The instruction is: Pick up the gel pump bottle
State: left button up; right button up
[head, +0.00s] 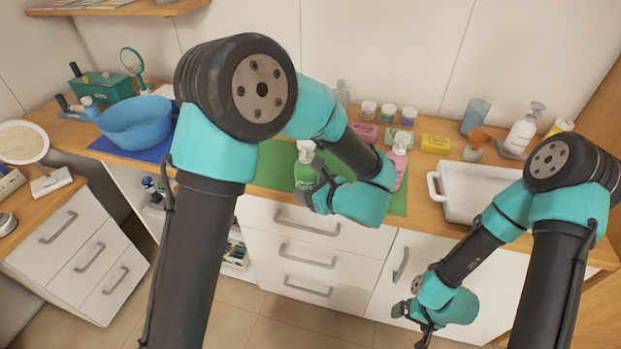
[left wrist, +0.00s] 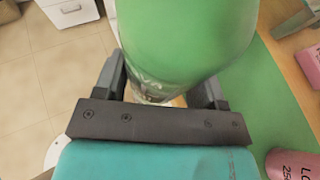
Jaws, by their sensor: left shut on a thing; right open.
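The green gel pump bottle (head: 303,174) has a white pump top and stands upright over the front left of the green mat (head: 272,167). My left gripper (head: 318,193) is shut on it. In the left wrist view the bottle's green body (left wrist: 185,40) fills the space between the two fingers. I cannot tell whether its base touches the mat. My right gripper (head: 422,325) is open and empty, low in front of the cabinet at the right.
A pink pump bottle (head: 398,166) stands close to the right of my left gripper. Small jars, soap boxes and a white tray (head: 470,193) are further right. A blue bowl (head: 135,122) on a blue mat is at left.

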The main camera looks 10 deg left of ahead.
pick_arm(q)
jog(key=shift+s, duration=0.15)
dwell(0.6)
jog(key=shift+w+a+f, duration=0.45)
jog(key=shift+w+f, duration=0.3)
jog(key=shift+w, duration=1.9)
jog(key=shift+w+a+f, duration=0.5)
jog(key=shift+w+f, duration=0.2)
jog(key=shift+w, duration=1.9)
jog(key=shift+w+a+f, duration=0.45)
jog(key=shift+w+f, duration=0.3)
jog(key=shift+w, duration=1.9)
jog(key=shift+f, duration=0.3)
